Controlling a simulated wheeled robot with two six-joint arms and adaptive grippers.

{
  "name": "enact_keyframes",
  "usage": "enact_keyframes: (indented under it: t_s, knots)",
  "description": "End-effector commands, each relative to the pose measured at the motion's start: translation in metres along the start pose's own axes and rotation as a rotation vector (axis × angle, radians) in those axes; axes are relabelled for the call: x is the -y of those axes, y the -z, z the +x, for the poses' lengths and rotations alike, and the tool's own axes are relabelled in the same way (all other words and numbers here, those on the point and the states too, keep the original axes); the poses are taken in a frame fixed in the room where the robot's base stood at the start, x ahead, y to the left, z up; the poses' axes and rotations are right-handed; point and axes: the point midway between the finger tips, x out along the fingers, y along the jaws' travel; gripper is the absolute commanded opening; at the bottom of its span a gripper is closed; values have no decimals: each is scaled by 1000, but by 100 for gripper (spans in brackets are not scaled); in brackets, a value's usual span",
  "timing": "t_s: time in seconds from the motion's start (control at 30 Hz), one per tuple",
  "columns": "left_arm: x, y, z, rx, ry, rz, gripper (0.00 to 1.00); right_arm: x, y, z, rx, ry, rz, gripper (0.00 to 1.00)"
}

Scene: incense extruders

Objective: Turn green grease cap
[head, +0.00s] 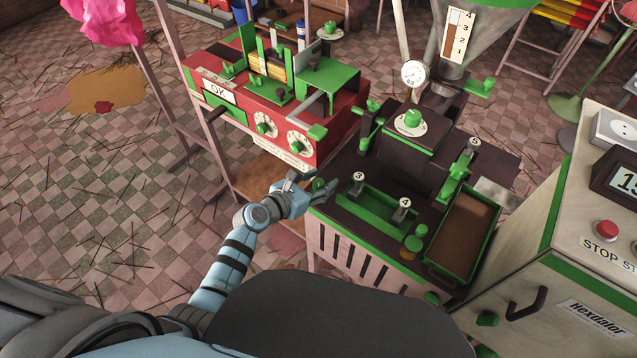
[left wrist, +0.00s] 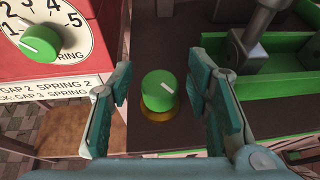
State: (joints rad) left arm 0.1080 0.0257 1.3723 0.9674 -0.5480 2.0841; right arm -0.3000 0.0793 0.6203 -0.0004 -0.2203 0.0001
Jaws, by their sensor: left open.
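My left gripper (left wrist: 158,84) is open, with one finger on each side of the cap. Gaps show between the cap and both fingers. In the head view the gripper (head: 313,191) reaches the machine's left edge. My right gripper is not in view.
A similar green knob on brass (head: 415,241) stands at the machine's front. Numbered levers rise beside a green tray (head: 375,215) right of my gripper. A red machine (head: 270,125) with dials stands close on the left. A cabinet with a red button (head: 606,229) is at right.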

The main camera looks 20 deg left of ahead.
Motion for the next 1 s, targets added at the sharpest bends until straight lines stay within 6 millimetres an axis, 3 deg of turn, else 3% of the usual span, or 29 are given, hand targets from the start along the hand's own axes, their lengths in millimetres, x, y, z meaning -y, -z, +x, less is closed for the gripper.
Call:
enact_keyframes:
  t_s: [0.1,0.37,0.73,1.0]
  knots:
    - [0,0,0,0,0,0,42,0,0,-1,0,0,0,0]
    - [0,0,-1,0,0,1,0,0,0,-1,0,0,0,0]
    - [-1,1,0,-1,37,18,0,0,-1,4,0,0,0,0]
    - [-2,2,0,-1,176,77,0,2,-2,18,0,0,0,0]
